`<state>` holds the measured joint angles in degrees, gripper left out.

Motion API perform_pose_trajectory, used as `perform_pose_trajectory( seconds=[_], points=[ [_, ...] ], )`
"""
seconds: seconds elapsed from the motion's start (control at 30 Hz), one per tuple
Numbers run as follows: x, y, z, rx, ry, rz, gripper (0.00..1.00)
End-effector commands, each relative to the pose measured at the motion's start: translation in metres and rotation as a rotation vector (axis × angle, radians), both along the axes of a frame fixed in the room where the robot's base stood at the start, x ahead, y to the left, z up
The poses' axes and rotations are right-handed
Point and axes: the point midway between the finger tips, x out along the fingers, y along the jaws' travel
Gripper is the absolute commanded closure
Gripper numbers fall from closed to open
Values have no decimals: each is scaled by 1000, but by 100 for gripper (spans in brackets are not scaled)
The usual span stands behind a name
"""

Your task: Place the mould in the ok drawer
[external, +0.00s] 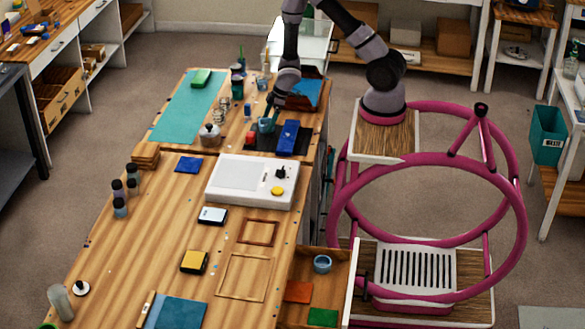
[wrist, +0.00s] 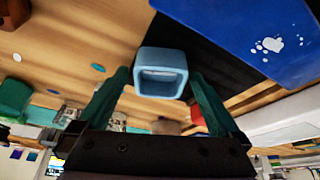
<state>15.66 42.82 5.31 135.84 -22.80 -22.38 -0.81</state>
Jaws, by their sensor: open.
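The mould, a light blue, square-walled hollow block, shows in the wrist view (wrist: 160,60) just beyond and between my fingertips. It also shows in the external view (external: 266,126) on the far part of the bench, by a black mat. My gripper (external: 270,106) is above it, and its two teal fingers (wrist: 160,78) are apart with nothing clamped. An open wooden drawer (external: 343,290) juts from the bench's right side near the front. It holds a round blue piece (external: 322,263), an orange card (external: 298,291) and a green card (external: 322,317). I cannot read any label on it.
A dark blue block (external: 288,137) stands close right of the mould. A grey pot (external: 209,135) and small bottles stand to the left. A white scale-like device (external: 252,181) lies between there and the drawer. Wooden frames (external: 243,278) lie beside the drawer.

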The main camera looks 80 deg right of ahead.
Motion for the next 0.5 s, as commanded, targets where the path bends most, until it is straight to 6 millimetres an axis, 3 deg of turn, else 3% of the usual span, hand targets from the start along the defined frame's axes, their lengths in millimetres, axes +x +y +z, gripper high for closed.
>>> perform_pose_trajectory(
  seconds=[0.27, 0.3, 0.5],
  points=[
    [2, 1, -5, -1, 0, 0, 0],
    [2, 1, -5, -1, 0, 0, 4],
    [2, 1, -5, -1, 0, 0, 80]
  ],
)
